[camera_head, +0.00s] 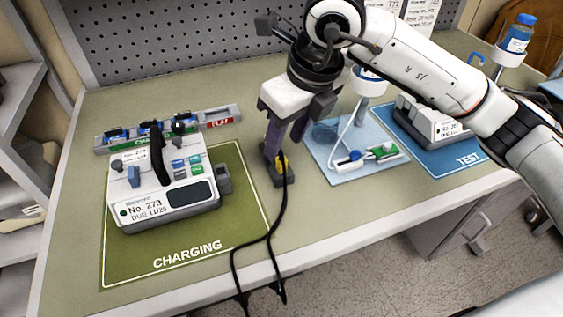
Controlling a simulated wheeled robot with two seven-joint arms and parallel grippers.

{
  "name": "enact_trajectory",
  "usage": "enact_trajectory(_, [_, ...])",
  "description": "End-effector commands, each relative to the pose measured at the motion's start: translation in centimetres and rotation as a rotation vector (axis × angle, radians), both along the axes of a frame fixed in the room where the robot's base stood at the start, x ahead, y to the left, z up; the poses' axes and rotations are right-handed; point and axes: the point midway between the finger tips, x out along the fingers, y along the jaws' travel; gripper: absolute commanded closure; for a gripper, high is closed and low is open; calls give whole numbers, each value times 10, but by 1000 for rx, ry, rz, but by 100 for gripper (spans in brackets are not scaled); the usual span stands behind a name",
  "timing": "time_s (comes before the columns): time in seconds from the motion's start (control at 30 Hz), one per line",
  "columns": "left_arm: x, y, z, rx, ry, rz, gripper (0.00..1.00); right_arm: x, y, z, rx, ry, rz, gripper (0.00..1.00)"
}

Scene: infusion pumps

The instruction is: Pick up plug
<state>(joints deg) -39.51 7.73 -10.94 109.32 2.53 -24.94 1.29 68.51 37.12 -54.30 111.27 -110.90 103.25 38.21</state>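The plug (282,163), with a yellow face and a black cord, sits at a small dark holder (274,175) near the middle of the bench, just right of the green mat. My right gripper (283,146) points down directly above it, its two purple fingers apart with a gap between them. The fingertips are close to the plug's upper part; whether they touch it is unclear. My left gripper is out of view.
An infusion pump (165,185) stands on the green CHARGING mat (228,240). A blue TEST mat (440,160) with another pump (435,122) and a light blue tray (335,172) are at right. Black cords (256,239) hang over the front edge. A pegboard (180,40) stands behind.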

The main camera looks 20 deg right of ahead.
Motion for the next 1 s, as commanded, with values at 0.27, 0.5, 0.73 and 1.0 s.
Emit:
enact_trajectory(0.27, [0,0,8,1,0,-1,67,2,6,-40,1,4,2,60])
enact_trajectory(0.5, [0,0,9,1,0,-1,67,5,7,-48,1,1,3,60])
enact_trajectory(0.73, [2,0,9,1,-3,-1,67,5,7,-48,1,1,3,84])
enact_trajectory(1.0, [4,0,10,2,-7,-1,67,5,7,-47,1,1,3,100])
